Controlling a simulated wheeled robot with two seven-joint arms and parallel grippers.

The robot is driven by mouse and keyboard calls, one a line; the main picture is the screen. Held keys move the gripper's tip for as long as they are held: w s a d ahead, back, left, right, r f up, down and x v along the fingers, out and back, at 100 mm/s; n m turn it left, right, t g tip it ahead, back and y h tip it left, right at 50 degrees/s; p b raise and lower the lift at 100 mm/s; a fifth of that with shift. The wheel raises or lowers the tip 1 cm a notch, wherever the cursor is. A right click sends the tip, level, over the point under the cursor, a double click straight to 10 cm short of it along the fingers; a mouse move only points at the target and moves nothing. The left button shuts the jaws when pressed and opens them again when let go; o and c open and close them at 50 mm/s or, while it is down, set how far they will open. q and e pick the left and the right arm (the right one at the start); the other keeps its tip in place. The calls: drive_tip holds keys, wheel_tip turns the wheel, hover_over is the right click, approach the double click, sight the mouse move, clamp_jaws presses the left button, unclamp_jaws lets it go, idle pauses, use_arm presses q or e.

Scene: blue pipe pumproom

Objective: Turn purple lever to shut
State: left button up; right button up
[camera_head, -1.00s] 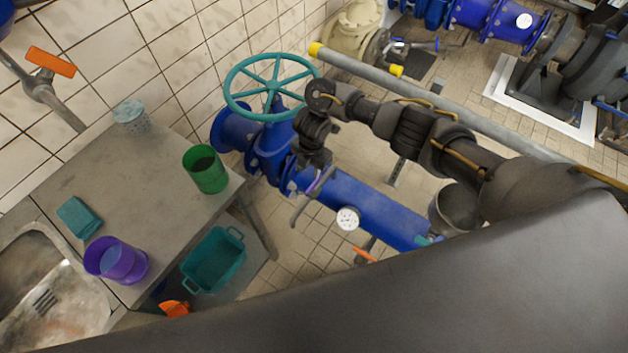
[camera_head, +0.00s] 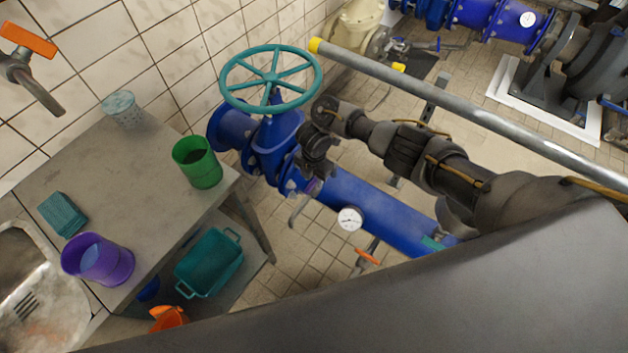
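The purple lever (camera_head: 315,187) sits on the blue pipe (camera_head: 375,212), just right of the flange below the teal handwheel. Only a small purple part shows, close under my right gripper (camera_head: 313,174). A bent grey bar (camera_head: 298,210) hangs down to the left beside it; I cannot tell whether it is part of the lever. My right gripper points down at the lever, with its fingers hidden or too small to make out. I cannot tell whether it touches or grips the lever. My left gripper is not in view.
The teal handwheel (camera_head: 270,78) stands up behind my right wrist. A pressure gauge (camera_head: 349,218) and an orange-handled valve (camera_head: 367,257) are on or near the pipe. A table (camera_head: 130,190) with cups stands at left. A long grey pipe (camera_head: 450,100) runs behind my arm.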

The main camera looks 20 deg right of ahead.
drive_tip(key=shift+f, duration=0.3)
clamp_jaws()
